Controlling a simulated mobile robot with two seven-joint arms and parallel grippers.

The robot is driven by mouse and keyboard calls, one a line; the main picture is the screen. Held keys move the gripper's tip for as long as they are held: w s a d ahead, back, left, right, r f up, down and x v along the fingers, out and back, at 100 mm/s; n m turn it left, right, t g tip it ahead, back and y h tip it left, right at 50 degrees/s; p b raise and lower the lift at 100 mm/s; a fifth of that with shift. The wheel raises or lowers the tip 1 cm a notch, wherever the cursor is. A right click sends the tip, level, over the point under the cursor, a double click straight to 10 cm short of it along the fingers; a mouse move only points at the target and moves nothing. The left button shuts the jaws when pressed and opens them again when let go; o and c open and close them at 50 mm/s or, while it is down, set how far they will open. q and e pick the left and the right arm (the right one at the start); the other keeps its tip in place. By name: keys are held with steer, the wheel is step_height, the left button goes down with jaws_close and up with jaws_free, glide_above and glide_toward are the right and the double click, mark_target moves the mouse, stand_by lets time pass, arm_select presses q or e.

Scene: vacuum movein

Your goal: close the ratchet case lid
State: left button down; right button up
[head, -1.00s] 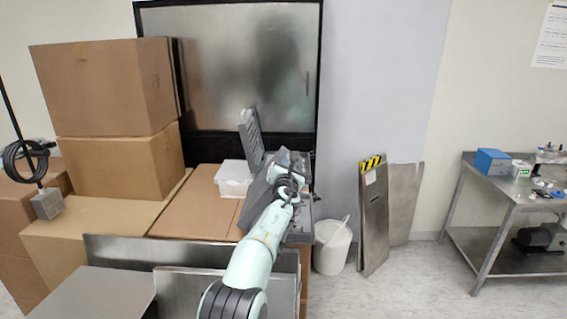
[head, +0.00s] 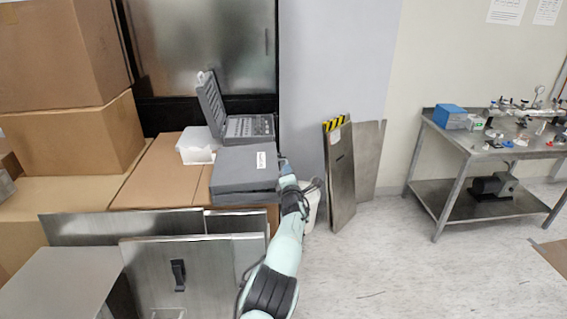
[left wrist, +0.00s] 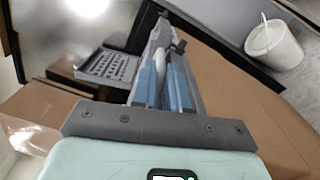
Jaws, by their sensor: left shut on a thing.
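Two grey cases lie on the cardboard box. The front case (head: 245,172) has a white label, and its lid lies down, flat or nearly so; I cannot tell whether it is fully seated. The case behind (head: 248,127) stands open with its lid (head: 210,103) upright and several slots or pieces in its tray; the tray also shows in the left wrist view (left wrist: 105,66). My left gripper (head: 285,166) is at the front case's right edge, its blue fingers (left wrist: 165,75) shut on what looks like the lid edge, partly hidden. My right gripper is out of view.
A white container (head: 197,146) stands left of the cases. A white bucket (left wrist: 274,42) stands on the floor to the right, mostly behind my arm in the head view. Metal panels (head: 341,175) lean on the wall. A steel table (head: 490,140) stands right; floor between is clear.

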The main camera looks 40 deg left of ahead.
arm_select(q)
steer(key=shift+d+f+m, duration=0.1)
steer(key=shift+f+m, duration=0.4)
steer(key=shift+f, duration=0.85)
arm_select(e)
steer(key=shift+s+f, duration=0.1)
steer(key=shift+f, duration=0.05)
arm_select(q)
steer(key=shift+f, duration=0.25)
steer(key=c, duration=1.2)
jaws_free()
steer(key=shift+r, duration=0.15)
steer(key=shift+b+v, duration=2.5)
steer(key=shift+v, duration=4.15)
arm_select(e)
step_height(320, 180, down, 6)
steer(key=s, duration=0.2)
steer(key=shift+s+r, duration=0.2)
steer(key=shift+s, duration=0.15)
